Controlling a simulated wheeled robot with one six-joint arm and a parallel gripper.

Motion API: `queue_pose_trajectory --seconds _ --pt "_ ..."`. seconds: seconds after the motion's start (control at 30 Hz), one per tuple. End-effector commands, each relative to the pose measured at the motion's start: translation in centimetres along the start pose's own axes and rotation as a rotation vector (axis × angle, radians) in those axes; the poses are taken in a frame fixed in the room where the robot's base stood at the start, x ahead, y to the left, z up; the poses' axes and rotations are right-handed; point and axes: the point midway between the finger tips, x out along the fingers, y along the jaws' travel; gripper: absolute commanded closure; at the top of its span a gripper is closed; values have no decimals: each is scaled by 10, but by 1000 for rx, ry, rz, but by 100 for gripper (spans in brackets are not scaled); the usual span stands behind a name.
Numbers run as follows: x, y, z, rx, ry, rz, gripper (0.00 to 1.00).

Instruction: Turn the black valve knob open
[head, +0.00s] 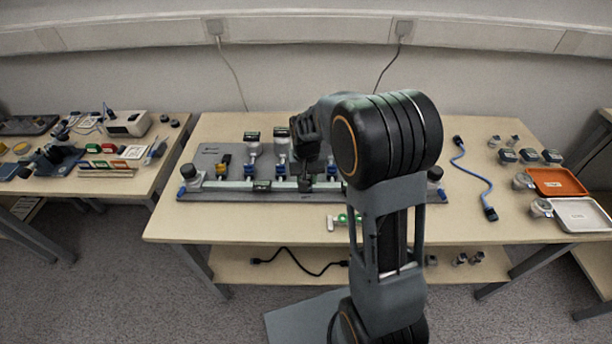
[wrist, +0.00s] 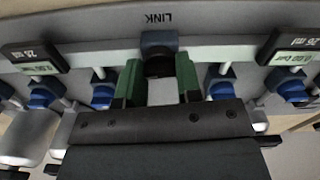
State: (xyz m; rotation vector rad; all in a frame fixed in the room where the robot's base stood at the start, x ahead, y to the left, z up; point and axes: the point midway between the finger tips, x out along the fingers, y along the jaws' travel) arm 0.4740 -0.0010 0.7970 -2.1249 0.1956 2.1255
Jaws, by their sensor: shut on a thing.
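The black valve knob (wrist: 159,66) sits in the upper middle of the wrist view, in front of a dark blue block (wrist: 158,40) on a pale rail, under the upside-down word LINK. My gripper (wrist: 158,84) has its two green-padded fingers on either side of the knob and is shut on it. In the head view, my gripper (head: 305,180) is over the middle of the grey rig plate (head: 210,160). My arm hides part of the rig, and the knob cannot be made out there.
Blue-handled valves and small displays, one at left (wrist: 38,68) and one at right (wrist: 290,58), flank my fingers closely. The rig stands on a wooden table (head: 185,225). A blue cable (head: 472,175), an orange tray (head: 556,181) and a white tray (head: 582,214) lie at right.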

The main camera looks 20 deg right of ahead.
Motion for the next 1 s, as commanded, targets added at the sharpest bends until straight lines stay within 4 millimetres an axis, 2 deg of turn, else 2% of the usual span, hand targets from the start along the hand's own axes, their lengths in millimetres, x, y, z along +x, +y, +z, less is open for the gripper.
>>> queue_pose_trajectory --seconds 0.4,0.9,0.93,1.0 --pt "0 0 0 135 1 0 91" --pt "0 0 0 147 1 -1 91" --pt "0 0 0 147 1 -1 65" --pt "0 0 0 147 1 -1 58"
